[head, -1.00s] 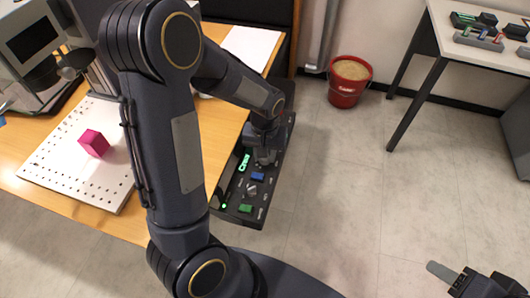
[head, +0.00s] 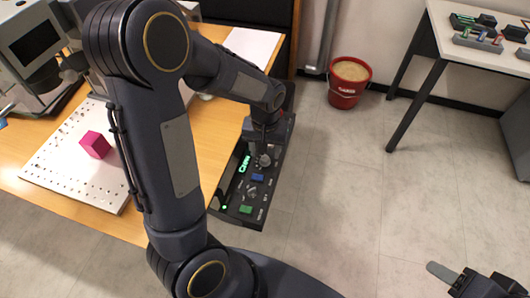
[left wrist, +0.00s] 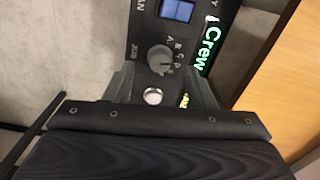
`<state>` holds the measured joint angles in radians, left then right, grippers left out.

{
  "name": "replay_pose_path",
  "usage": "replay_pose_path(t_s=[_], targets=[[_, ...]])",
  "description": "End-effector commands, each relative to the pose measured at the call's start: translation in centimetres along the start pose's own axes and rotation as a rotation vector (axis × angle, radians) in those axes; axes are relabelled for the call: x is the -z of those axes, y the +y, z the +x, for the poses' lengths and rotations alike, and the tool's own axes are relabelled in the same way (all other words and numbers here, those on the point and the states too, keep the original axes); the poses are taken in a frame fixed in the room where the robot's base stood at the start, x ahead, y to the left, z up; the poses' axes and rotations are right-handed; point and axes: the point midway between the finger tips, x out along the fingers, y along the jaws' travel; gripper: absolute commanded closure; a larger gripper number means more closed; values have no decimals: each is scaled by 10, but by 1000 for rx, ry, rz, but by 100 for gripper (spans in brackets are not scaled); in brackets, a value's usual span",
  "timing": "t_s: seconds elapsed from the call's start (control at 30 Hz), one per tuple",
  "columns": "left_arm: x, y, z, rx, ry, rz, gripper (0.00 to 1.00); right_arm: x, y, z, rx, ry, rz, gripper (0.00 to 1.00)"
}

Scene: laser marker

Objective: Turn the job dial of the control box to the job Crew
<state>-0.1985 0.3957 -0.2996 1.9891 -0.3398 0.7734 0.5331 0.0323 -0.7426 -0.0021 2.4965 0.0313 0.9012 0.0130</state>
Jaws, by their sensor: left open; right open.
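The control box (head: 232,212) is a long black panel beside the wooden table. Its display glows green and reads "Crew" (head: 244,163); the word also shows in the left wrist view (left wrist: 203,48). The grey job dial (left wrist: 160,58) has letters around it and stands near the display; it also shows in the head view (head: 264,161). My left gripper (head: 263,143) is open just above the dial. In the left wrist view its fingers (left wrist: 163,82) are spread, with the dial beyond their tips and clear of them. My right gripper (head: 460,278) is open and empty at the lower right.
A perforated plate (head: 75,182) with a magenta cube (head: 95,144) lies on the table (head: 200,130). A red bucket (head: 348,88) stands on open floor.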

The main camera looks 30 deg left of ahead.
Motion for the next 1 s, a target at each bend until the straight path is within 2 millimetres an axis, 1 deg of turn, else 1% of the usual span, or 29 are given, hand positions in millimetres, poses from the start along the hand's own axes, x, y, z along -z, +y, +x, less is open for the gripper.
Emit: replay_pose_path(t_s=[0.03,0.1,0.2,0.3,0.43,0.87,0.93,1.0], targets=[[1,1,-13,-3,5,0,50,2,-2,-4,0,0,0,50],[1,0,-25,-3,4,0,50,3,-3,-6,0,0,0,50],[0,0,-39,-2,3,0,50,4,-4,-8,0,0,0,50],[0,0,-47,-1,1,0,50,4,-4,-9,0,0,0,50],[0,0,-51,-1,0,0,50,4,-4,-9,0,0,0,50],[0,0,-50,0,-1,0,50,4,-4,-9,0,0,0,50],[-1,-1,-54,-6,1,0,50,5,-5,-10,0,0,0,50],[-6,-2,-66,-29,7,1,50,8,-7,-15,0,0,0,50]])
